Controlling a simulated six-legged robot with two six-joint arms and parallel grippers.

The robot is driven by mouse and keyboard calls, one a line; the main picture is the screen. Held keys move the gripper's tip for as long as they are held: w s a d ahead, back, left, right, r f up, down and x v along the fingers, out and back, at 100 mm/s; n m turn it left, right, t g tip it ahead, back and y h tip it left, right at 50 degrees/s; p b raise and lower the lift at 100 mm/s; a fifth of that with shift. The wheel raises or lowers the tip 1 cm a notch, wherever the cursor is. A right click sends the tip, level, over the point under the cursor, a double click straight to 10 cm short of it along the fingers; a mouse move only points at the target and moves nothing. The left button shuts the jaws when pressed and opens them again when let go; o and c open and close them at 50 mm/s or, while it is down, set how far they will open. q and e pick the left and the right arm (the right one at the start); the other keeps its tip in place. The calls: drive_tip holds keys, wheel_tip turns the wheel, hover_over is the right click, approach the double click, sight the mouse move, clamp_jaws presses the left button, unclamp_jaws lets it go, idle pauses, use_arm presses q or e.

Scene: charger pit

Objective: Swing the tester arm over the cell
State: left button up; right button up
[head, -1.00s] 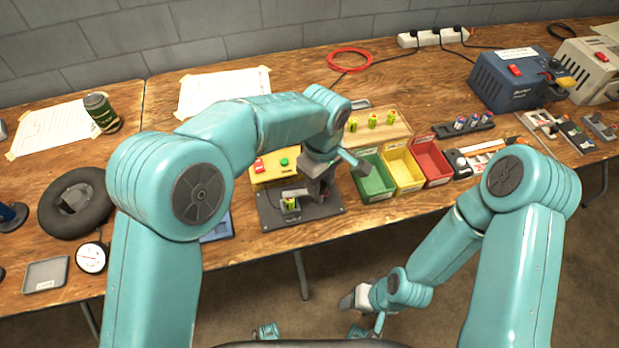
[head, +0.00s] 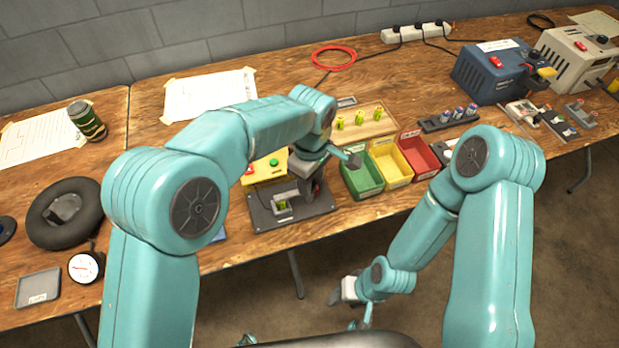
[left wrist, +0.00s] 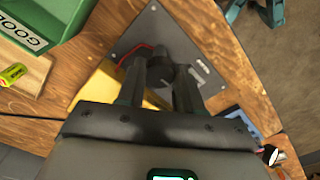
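The tester has a dark base plate (head: 325,203) and a yellow panel (head: 262,169) with a red and a green button. A green-yellow cell (head: 283,206) sits in a grey holder on the plate, partly covered by a grey piece that may be the tester arm. My left gripper (head: 312,192) points down over the plate, right of the cell. In the left wrist view its fingers (left wrist: 163,80) stand apart, with a dark round piece between their tips; whether they press on it is unclear. My right gripper (head: 340,295) hangs low before the table, too small to read.
Green (head: 362,181), yellow (head: 391,167) and red (head: 419,157) bins stand right of the tester. A wooden tray (head: 372,131) with several cells is behind them. A blue charger (head: 497,75) is at the back right. A dark ring cushion (head: 50,235) lies left.

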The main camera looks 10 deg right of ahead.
use_arm(q)
drive_tip(key=o, duration=0.4)
drive_tip(key=shift+r, duration=0.1)
drive_tip(key=shift+r, duration=0.1)
wheel_tip(320, 180, up, 16)
drive_tip(key=p, duration=0.2)
idle(0.4)
